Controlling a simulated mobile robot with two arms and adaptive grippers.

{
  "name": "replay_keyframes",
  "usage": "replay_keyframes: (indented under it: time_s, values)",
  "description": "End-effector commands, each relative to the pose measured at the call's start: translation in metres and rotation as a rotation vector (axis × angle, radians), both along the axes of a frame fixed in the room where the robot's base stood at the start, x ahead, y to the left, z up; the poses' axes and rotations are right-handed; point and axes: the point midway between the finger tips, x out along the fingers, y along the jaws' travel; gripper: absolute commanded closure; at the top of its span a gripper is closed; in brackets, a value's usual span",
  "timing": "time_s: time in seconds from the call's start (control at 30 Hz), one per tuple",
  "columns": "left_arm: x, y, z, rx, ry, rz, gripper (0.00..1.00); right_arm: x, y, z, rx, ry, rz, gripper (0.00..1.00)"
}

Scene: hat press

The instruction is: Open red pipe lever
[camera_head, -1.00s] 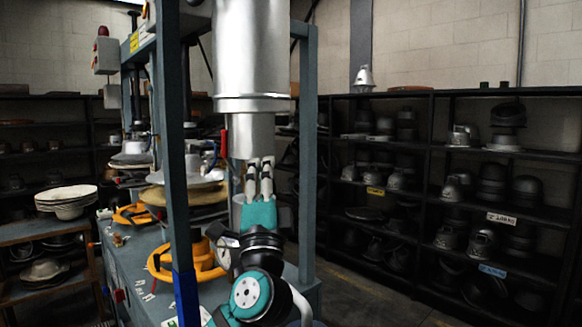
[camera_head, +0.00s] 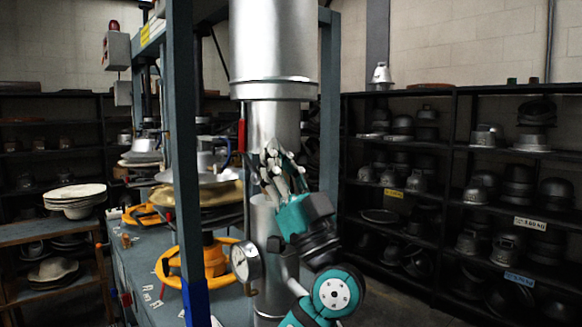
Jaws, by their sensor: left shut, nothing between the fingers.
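The red lever (camera_head: 241,134) is a thin upright red strip at the left side of the thick silver pipe (camera_head: 272,50). My left gripper (camera_head: 269,160) is in front of the pipe, to the right of and slightly below the lever. Its pale fingers are shut and empty, tilted up and to the left from the teal body. The fingers look apart from the lever, though the depth gap is hard to judge. The gripper hides part of the lower pipe. My right gripper is out of view.
A round gauge (camera_head: 246,262) is left of my arm, near the lower pipe. A grey press post (camera_head: 184,130) stands left of the lever. Orange handwheels (camera_head: 172,267) are behind it. Shelves (camera_head: 450,205) of metal hat moulds line the right wall.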

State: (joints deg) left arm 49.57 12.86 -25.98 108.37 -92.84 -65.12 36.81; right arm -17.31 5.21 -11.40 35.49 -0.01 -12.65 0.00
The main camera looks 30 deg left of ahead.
Motion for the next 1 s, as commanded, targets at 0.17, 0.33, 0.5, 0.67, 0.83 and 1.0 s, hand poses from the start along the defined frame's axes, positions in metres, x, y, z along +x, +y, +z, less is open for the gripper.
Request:
replay_keyframes:
  time_s: [0.17,0.33,0.5,0.67,0.83,1.0]
  values:
    - [0.011,0.025,0.020,0.003,0.005,0.004,1.00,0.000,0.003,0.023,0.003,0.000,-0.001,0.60]
    - [0.018,0.042,0.020,0.003,0.003,0.002,1.00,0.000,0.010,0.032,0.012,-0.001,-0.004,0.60]
    - [0.020,0.048,0.018,0.002,0.002,-0.001,1.00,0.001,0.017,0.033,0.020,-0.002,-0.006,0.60]
    - [0.020,0.048,0.017,0.002,0.001,-0.001,1.00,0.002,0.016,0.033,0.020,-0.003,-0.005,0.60]
    - [0.020,0.050,0.017,-0.015,0.004,-0.002,1.00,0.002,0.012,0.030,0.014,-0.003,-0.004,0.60]
    - [0.025,0.061,0.020,-0.100,0.037,-0.002,1.00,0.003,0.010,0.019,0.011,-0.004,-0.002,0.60]
